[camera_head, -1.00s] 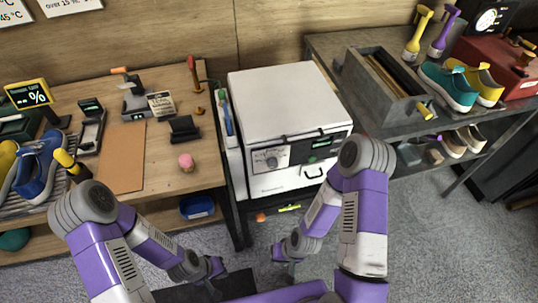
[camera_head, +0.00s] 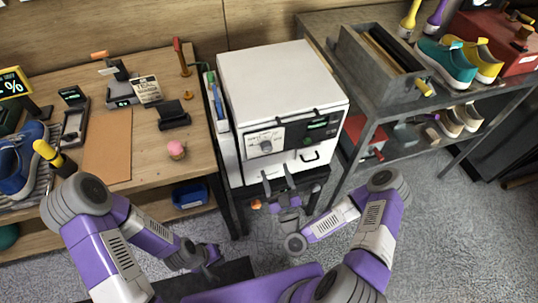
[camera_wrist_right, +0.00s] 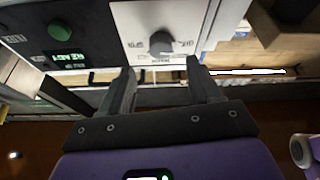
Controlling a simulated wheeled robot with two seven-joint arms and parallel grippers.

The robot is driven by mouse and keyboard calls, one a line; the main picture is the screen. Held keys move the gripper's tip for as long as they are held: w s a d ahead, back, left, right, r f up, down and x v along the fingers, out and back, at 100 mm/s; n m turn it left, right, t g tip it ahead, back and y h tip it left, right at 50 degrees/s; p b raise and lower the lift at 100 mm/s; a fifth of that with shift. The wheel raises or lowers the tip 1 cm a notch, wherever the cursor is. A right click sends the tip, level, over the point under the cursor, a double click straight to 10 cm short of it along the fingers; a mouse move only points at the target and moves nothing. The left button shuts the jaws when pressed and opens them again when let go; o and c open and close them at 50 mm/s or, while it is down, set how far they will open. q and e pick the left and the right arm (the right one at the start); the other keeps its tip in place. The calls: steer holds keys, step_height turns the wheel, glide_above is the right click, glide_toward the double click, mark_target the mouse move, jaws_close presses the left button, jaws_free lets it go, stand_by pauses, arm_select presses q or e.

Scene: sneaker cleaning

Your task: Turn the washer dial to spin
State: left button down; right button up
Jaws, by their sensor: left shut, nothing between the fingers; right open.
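The white washer (camera_head: 282,82) stands between the wooden table and the metal shelf. Its grey round dial (camera_head: 266,146) sits on the front panel; the right wrist view shows the dial (camera_wrist_right: 161,43) with small printed labels around it. My right gripper (camera_head: 277,180) is open and empty, in front of and below the dial. In the right wrist view its two fingers (camera_wrist_right: 162,72) point toward the panel, with the dial between and beyond their tips, apparently not touched. My left gripper (camera_head: 214,264) is low at the left, away from the washer, shut and empty.
A green button (camera_wrist_right: 60,30) and a lit display (camera_head: 318,125) are on the panel beside the dial. A drawer handle (camera_head: 311,156) sticks out below. The wooden table (camera_head: 60,85) is at the left, the metal shelf (camera_head: 385,100) at the right. Floor in front is clear.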

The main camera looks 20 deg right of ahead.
mark_target(268, 151)
steer(key=x, duration=0.7)
steer(key=shift+c, duration=0.4)
steer(key=c, duration=1)
